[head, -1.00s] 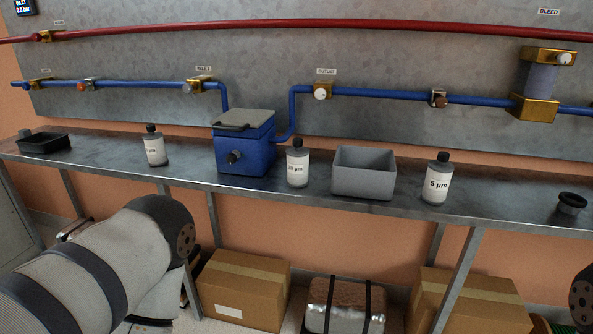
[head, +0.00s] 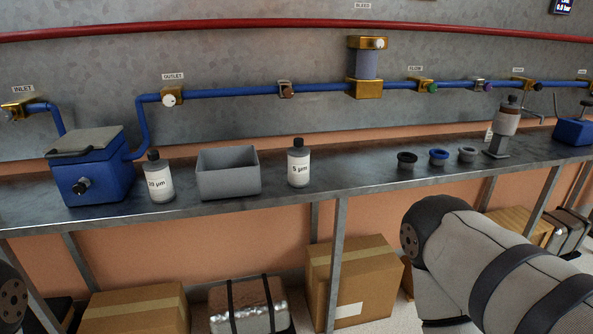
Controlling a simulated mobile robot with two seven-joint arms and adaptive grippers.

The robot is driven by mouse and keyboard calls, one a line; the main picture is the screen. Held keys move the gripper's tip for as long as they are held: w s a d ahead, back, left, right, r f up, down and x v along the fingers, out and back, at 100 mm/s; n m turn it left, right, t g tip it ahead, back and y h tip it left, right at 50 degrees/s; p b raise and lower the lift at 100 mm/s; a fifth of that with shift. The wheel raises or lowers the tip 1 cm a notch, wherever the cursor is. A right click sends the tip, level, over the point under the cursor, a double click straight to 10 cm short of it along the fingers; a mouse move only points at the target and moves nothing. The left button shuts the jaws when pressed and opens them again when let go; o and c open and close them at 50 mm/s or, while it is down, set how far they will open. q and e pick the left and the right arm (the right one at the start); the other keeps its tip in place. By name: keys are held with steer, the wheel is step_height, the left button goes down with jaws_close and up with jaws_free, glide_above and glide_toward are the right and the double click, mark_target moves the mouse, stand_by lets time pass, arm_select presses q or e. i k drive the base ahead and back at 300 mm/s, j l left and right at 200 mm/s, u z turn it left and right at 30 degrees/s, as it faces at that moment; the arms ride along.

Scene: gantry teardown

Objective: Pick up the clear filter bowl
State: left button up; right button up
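No object is labelled as the clear filter bowl, so I cannot tell for certain which it is. A translucent bluish cylinder (head: 367,65) sits upright between two brass blocks on the blue pipe. A see-through pinkish vessel (head: 507,121) with a dark cap stands on a grey post at the right of the bench. Parts of both my arms show at the lower left edge and lower right. Neither gripper shows, and nothing is seen held.
The metal bench (head: 350,180) carries a blue box (head: 90,168), a 20 µm bottle (head: 158,182), a grey open bin (head: 229,185), a 5 µm bottle (head: 299,167) and black (head: 407,161), blue (head: 438,158) and grey (head: 467,155) rings. Cardboard boxes (head: 365,283) stand below.

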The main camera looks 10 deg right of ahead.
mark_target(504, 125)
steer(key=z, duration=1.3)
